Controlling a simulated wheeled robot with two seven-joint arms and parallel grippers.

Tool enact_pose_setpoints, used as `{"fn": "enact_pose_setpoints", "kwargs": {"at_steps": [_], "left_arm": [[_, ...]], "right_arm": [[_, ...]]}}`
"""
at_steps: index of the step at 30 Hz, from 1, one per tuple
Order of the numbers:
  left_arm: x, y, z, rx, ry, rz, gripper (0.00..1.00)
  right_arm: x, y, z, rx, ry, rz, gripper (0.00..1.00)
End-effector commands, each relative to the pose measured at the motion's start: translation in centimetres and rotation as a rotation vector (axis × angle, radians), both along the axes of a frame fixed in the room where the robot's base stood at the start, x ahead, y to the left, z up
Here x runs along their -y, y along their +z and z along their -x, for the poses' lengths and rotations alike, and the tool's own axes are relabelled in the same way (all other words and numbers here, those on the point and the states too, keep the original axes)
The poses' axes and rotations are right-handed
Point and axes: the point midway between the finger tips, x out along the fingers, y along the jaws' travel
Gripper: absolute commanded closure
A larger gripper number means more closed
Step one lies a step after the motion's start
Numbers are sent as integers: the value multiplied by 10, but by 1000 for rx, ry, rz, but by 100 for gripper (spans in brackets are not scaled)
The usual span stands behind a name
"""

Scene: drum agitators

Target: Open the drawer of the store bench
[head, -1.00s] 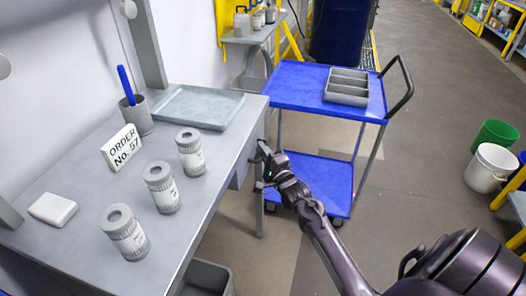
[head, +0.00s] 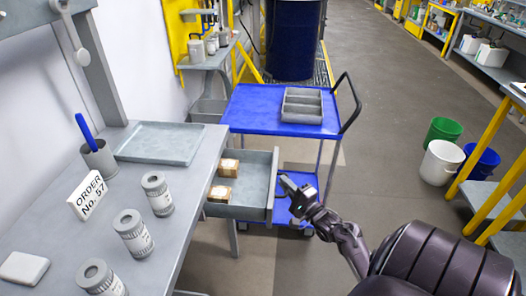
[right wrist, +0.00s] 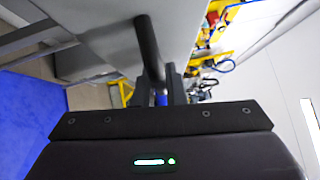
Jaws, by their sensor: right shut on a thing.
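The store bench (head: 150,235) stands at the left with its grey drawer (head: 262,185) pulled out from its right side. Two small brown boxes (head: 222,193) lie inside the drawer. My right gripper (head: 286,182) is at the drawer's front face. In the right wrist view the gripper (right wrist: 168,85) is shut on the dark bar handle (right wrist: 149,45) on a grey face. My left gripper is not in view.
A blue cart (head: 262,108) with a grey divided tray (head: 302,105) stands just behind the open drawer. Several grey canisters (head: 157,194), an order sign (head: 87,195) and a shallow tray (head: 160,143) are on the bench top. The floor at right is clear up to the buckets (head: 441,163).

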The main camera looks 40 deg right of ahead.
Motion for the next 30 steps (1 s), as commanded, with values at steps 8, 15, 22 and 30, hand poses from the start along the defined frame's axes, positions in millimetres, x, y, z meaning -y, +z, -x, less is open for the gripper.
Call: {"fn": "enact_pose_setpoints", "kwargs": {"at_steps": [8, 15, 22, 30], "left_arm": [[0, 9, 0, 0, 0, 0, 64], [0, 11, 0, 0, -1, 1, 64], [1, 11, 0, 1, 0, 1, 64], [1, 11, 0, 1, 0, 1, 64]], "right_arm": [[32, -1, 38, -3, -1, -1, 100], [43, -1, 50, -2, -1, -1, 100], [44, -2, 52, -2, 0, -1, 100], [44, -1, 52, -2, 0, -1, 80]]}}
